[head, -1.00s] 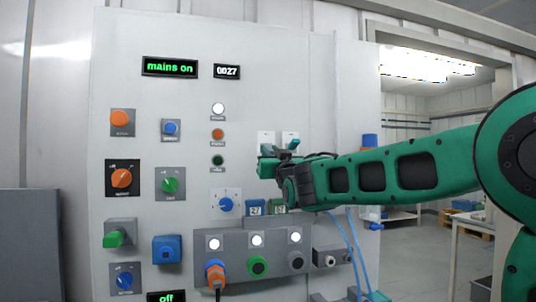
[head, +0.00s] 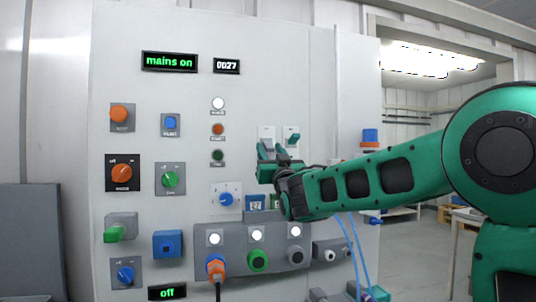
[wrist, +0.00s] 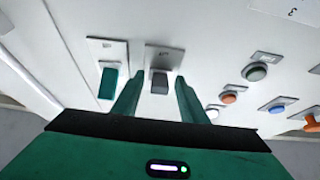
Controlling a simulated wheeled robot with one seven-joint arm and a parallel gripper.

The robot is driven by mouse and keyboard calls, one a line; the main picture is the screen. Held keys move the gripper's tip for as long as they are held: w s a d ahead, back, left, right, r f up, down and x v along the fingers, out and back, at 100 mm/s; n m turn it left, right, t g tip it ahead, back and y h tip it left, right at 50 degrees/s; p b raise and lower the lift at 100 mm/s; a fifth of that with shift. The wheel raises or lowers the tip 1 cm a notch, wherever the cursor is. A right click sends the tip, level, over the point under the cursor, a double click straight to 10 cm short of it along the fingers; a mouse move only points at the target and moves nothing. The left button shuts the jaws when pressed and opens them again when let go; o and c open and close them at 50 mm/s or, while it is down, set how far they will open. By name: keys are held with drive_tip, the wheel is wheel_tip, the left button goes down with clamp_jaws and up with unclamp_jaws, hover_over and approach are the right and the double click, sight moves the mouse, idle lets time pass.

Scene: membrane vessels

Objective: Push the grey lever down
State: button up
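The grey lever (wrist: 159,82) sits on a small plate on the panel. In the wrist view it lies between my two green fingers, with a gap on each side. My gripper (wrist: 159,78) is open and holds nothing. In the head view my gripper (head: 272,152) is at the panel, just in front of the grey lever's plate (head: 266,131) and over its lower part. The lever is mostly hidden by the fingers there. Whether a finger touches it, I cannot tell.
A green lever (wrist: 108,83) is close beside the grey one, near one finger; it also shows in the head view (head: 293,139). Lamps and buttons (wrist: 228,97) are on the other side.

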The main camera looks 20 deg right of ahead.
drive_tip(key=shift+r, duration=0.2)
drive_tip(key=shift+s, duration=0.2)
drive_tip(key=v, duration=1)
drive_tip(key=shift+f, duration=0.3)
drive_tip(key=shift+s+d, duration=0.1)
